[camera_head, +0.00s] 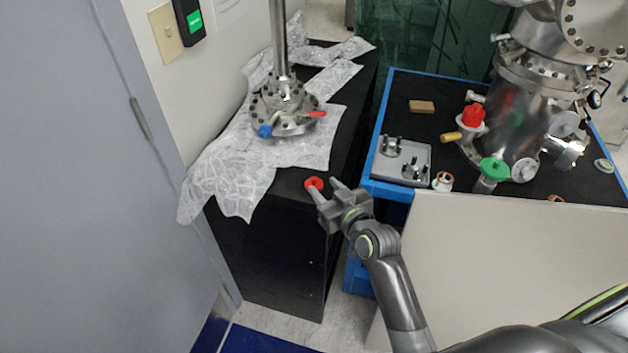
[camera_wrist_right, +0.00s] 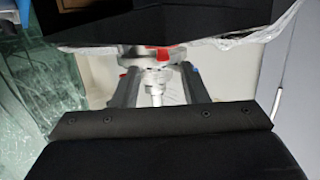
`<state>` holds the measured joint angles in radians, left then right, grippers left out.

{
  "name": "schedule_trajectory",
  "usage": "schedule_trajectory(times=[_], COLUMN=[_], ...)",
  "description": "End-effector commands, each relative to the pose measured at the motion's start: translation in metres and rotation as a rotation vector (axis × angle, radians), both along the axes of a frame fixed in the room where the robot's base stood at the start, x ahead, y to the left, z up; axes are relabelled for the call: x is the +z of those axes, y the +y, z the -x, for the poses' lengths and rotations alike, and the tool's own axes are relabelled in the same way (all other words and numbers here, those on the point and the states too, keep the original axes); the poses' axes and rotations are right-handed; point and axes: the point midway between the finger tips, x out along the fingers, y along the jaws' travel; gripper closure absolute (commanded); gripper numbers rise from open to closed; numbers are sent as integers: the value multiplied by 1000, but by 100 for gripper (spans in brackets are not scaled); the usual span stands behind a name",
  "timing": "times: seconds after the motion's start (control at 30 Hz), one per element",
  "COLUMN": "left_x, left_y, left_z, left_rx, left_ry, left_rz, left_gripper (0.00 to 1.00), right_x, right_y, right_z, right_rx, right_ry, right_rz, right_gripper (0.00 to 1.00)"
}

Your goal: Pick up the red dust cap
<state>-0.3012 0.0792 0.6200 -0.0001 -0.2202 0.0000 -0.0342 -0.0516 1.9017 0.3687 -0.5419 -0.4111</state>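A small red dust cap (camera_head: 314,184) lies on the bare front part of the black cabinet top. My right gripper (camera_head: 326,187) is open and empty, its fingertips close to the cap; in the head view the left finger overlaps the cap's lower edge. In the right wrist view the red cap (camera_wrist_right: 160,54) shows beyond and between the two spread fingers (camera_wrist_right: 157,75). I cannot tell whether a finger touches it. My left gripper is not in view.
The black cabinet (camera_head: 266,245) carries crumpled foil (camera_head: 232,168) and a steel flange with a post (camera_head: 284,105), with blue and red parts. The blue-edged cart (camera_head: 392,191) holds a steel chamber (camera_head: 520,105), a red-topped valve (camera_head: 473,116) and a grey tray (camera_head: 404,151). A wall stands left.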

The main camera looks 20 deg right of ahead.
Motion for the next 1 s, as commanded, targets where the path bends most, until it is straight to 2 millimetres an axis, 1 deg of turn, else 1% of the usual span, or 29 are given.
schedule_trajectory(times=[0.17,0.37,0.5,0.63,0.87,1.0], left_x=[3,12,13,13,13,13], left_y=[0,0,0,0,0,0], left_z=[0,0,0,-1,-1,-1], left_rx=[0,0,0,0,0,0], left_ry=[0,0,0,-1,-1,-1], left_rz=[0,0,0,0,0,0], left_gripper=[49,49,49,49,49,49], right_x=[0,-4,-8,-10,-11,-11], right_y=[2,11,13,14,14,14], right_z=[-9,-32,-45,-51,-52,-51], right_rx=[0,1,0,-1,-1,-1], right_ry=[-1,0,0,0,0,0], right_rz=[0,1,1,0,0,0], right_gripper=[60,60,60,60,60,77])
